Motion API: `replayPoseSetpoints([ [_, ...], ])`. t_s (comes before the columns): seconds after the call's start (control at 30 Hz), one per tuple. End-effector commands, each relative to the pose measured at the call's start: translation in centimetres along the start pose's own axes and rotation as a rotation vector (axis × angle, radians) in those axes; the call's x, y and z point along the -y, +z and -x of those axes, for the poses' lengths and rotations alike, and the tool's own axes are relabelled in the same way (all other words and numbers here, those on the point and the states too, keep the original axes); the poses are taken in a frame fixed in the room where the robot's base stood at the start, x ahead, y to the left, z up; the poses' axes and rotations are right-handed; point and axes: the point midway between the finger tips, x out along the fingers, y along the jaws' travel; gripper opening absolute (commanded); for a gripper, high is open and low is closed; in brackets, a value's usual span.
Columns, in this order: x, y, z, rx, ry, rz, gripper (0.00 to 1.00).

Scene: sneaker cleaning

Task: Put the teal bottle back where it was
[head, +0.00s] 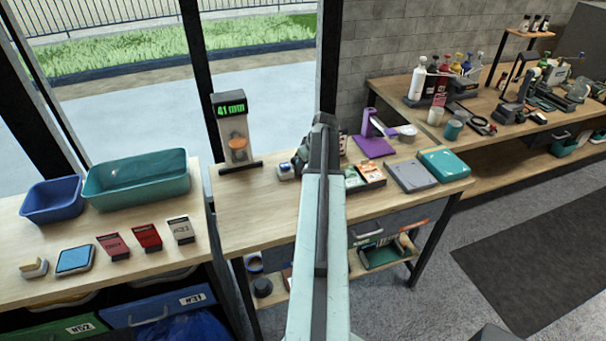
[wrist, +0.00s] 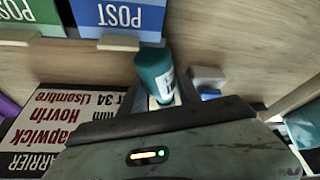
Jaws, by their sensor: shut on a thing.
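The teal bottle (wrist: 153,70), with a white label, shows in the wrist view between the fingers of my gripper (wrist: 156,99). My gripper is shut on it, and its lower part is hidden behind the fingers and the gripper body. In the head view my own arm covers the middle of the centre table (head: 240,205). Only a dark bit of my gripper (head: 302,156) shows left of the arm, and the bottle is hidden there. I cannot tell whether the bottle touches the wood.
A display stand (head: 234,135) reading "41 mm" stands behind left. A small white-and-blue block (wrist: 208,78) is close right of the bottle. Blue and green POST boxes (wrist: 120,18) lie beyond it. A printed sign (wrist: 55,122) lies left. A purple stand (head: 372,140) stands right of my arm.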

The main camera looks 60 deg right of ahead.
Motion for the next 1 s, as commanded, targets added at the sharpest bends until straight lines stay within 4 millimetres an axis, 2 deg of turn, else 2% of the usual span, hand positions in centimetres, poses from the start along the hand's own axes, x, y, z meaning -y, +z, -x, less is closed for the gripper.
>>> replayPoseSetpoints([
  [0.27,0.0,0.1,-0.2,0.000,0.000,-0.001,0.00],
  [0.3,0.0,0.1,-0.1,0.000,0.000,-0.001,0.49],
  [0.6,-0.1,0.1,0.0,0.000,0.000,-0.001,0.49],
  [0.73,-0.1,-0.2,0.6,0.000,0.000,-0.001,0.49],
  [0.87,0.0,-0.2,2.4,0.000,0.001,-0.002,0.49],
  [1.0,0.0,-0.4,5.5,0.000,0.001,-0.002,0.49],
])
